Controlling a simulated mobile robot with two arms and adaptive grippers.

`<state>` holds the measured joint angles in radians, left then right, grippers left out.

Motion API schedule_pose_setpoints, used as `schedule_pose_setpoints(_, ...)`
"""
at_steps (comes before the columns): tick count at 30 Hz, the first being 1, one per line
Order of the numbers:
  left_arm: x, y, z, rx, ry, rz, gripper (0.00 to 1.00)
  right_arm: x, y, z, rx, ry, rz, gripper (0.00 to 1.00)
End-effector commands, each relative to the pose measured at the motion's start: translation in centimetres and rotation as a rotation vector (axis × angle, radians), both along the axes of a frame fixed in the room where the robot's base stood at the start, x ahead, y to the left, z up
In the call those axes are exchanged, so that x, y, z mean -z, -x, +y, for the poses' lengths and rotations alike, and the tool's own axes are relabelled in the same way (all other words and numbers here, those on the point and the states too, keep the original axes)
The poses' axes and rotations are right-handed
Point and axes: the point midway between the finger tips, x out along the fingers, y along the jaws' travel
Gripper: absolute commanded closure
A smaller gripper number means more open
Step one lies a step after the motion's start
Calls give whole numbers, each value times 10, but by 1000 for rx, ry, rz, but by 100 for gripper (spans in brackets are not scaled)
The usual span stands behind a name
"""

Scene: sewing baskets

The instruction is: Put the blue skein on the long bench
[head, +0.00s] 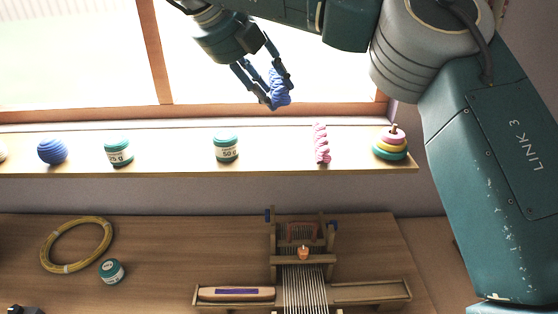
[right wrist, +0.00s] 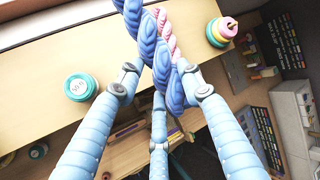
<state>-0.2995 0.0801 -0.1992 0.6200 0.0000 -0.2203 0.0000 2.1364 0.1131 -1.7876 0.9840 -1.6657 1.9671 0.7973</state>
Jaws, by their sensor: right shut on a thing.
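The blue skein (head: 280,86) is a twisted hank held by my right gripper (head: 278,98), in front of the window above the long pale ledge (head: 270,153). In the right wrist view the fingers (right wrist: 162,95) close around the skein (right wrist: 147,45), which hangs past the fingertips. The ledge runs under the window, and a brown wooden table (head: 170,245) is lower and nearer. I cannot tell for certain which is called the long bench. My left gripper is not clearly seen.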

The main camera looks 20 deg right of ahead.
Motion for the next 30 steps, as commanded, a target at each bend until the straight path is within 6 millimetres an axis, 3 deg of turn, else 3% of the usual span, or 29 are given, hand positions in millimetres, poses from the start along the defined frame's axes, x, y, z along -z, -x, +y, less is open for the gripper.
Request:
schedule_pose_setpoints(7, 0, 1, 0, 0, 0, 1, 28, -25, 3, 3, 86, -2, 0, 89)
schedule_pose_setpoints(19, 0, 1, 0, 0, 1, 1, 28, -23, 4, 3, 90, -1, 3, 89)
schedule_pose_setpoints(23, 2, 1, 0, 0, 1, 1, 28, -2, 4, 2, 87, 0, 7, 89)
schedule_pose_setpoints(30, -7, 1, -1, 1, 1, 1, 28, 59, 4, 2, 88, 2, 9, 89)
